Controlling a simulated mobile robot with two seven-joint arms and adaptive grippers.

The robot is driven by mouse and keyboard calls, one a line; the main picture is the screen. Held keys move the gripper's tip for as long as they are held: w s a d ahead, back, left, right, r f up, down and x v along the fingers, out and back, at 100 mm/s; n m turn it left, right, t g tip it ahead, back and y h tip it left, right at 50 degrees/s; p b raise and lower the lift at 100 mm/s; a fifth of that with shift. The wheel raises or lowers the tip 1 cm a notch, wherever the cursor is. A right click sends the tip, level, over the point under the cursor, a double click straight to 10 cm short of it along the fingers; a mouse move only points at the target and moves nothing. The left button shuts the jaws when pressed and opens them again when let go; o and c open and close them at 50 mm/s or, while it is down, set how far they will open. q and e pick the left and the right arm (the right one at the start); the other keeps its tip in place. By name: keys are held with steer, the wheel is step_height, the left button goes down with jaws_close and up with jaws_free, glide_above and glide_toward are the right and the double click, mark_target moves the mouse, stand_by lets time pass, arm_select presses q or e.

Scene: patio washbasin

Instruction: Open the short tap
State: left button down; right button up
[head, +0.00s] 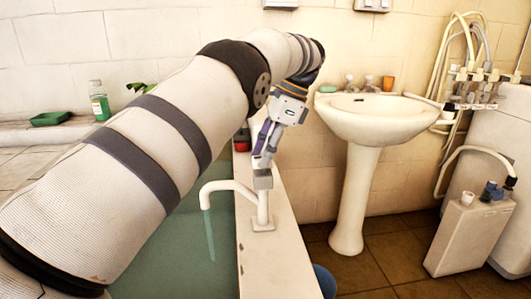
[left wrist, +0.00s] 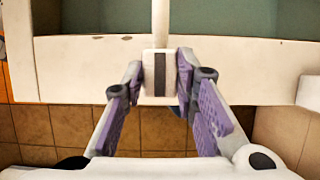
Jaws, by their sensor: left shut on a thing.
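The short tap (head: 262,208) is white and stands on the rim of a basin filled with greenish water, its spout (head: 222,185) curving left over the water. A pale block-shaped handle (head: 263,180) sits on top of it; the left wrist view shows this handle (left wrist: 148,74) with a dark stripe. My left gripper (head: 264,164) comes down from above and is shut on the handle, with one purple-padded finger on each side in the left wrist view (left wrist: 160,68). The gripper partly hides the handle in the head view. My right gripper does not show.
The basin's white rim (head: 285,265) runs toward me. A pedestal sink (head: 375,125) with small items stands to the right. White hoses and a pale container (head: 462,235) are further right. A green bottle (head: 98,103) and green dish (head: 50,119) sit on the left ledge.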

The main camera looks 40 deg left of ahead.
arm_select(q)
steer(key=c, duration=1.3)
jaws_free()
